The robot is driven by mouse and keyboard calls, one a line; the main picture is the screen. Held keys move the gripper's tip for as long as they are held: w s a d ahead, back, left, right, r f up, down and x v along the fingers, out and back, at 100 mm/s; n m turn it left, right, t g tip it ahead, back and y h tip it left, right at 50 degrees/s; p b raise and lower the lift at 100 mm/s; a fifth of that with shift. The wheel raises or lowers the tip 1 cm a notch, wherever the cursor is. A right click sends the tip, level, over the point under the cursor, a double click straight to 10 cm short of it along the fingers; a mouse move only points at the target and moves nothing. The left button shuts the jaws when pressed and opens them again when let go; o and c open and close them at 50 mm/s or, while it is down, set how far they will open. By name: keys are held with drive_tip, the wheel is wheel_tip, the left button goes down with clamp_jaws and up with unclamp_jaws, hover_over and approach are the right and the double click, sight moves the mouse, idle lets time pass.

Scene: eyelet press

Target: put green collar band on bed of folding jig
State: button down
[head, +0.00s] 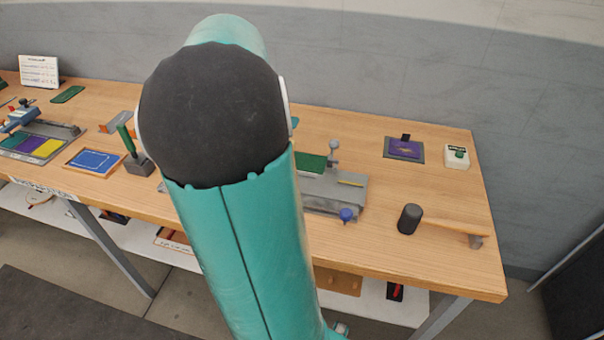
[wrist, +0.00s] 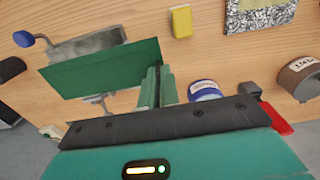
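The green collar band (wrist: 105,68) is a flat dark-green panel spread across the left half of the wrist view. My gripper (wrist: 155,85) has its two teal fingers close together at the band's right edge and looks shut on it. The folding jig (wrist: 88,45) is a grey metal fixture with a blue knob (wrist: 23,39); the band covers most of it from this side. In the head view the band (head: 312,163) shows over the jig (head: 355,197), just right of my arm. How far it is above the bed cannot be told. My arm hides the gripper there.
A mallet (head: 410,219) lies right of the jig. A purple pad (head: 404,148) and a white box (head: 456,156) stand behind it. A blue tape roll (wrist: 205,90), a brown roll (wrist: 298,78) and a yellow block (wrist: 181,21) are near my gripper.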

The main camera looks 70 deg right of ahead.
drive_tip(key=s, duration=0.1)
drive_tip(key=s+d+f, duration=0.1)
drive_tip(key=s, duration=0.1)
drive_tip(key=shift+s+d+f, duration=0.35)
drive_tip(key=shift+s, duration=0.05)
drive_tip(key=s+f, duration=0.1)
drive_tip(key=s+d+f, duration=0.1)
drive_tip(key=f, duration=0.1)
drive_tip(key=s+d+f, duration=0.1)
drive_tip(key=f, duration=0.1)
drive_tip(key=shift+s+f, duration=0.15)
drive_tip(key=shift+s, duration=0.25)
drive_tip(key=shift+s+d+f, duration=0.1)
drive_tip(key=shift+s+f, duration=0.05)
drive_tip(key=shift+f, duration=0.8)
drive_tip(key=shift+s+f, duration=0.15)
drive_tip(key=shift+f, duration=0.75)
drive_tip(key=shift+f, duration=0.15)
drive_tip(key=c, duration=1.6)
unclamp_jaws()
drive_tip(key=shift+c, duration=0.2)
